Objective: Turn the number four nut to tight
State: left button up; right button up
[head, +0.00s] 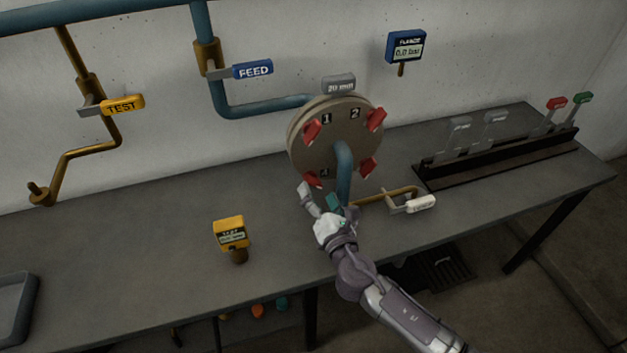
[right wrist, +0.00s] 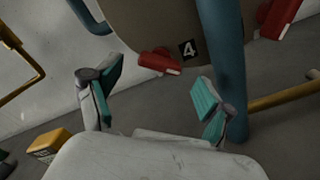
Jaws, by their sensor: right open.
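A round grey-brown flange (head: 330,150) stands above the bench with red nut handles around its face. The number four label (head: 324,172) is at its lower left; in the right wrist view the label (right wrist: 188,49) sits beside the red number four nut (right wrist: 160,62). My left gripper is not in view.
A blue pipe (head: 344,175) drops from the flange centre, close to the right finger. A brass pipe with a white-handled valve (head: 421,203) lies to the right. A yellow gauge (head: 231,233) stands on the bench (head: 150,240) at left. A lever rack (head: 500,158) is at right.

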aim_at(314, 186)
jog(key=shift+x, duration=2)
jog(key=c, duration=1.2)
jog(key=shift+o, duration=0.2)
